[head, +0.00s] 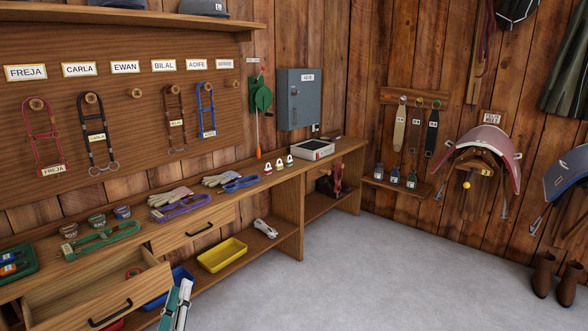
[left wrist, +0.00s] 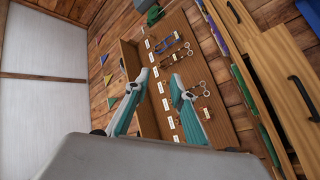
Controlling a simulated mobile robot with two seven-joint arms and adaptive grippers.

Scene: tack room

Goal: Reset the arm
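My left gripper (head: 178,304) shows at the bottom of the head view, a pair of teal and white fingers in front of the bench. In the left wrist view the two fingers of the left gripper (left wrist: 161,84) stand apart with nothing between them, so it is open and empty. The view past them falls on the bridle board (left wrist: 215,125), which appears tilted. My right gripper is in neither view.
An open drawer (head: 85,304) juts from the bench (head: 225,200) at lower left, close to my left gripper. A yellow tray (head: 222,255) sits on the lower shelf. Saddles (head: 484,150) hang on the right wall, with boots (head: 555,280) below. The grey floor (head: 390,270) is clear.

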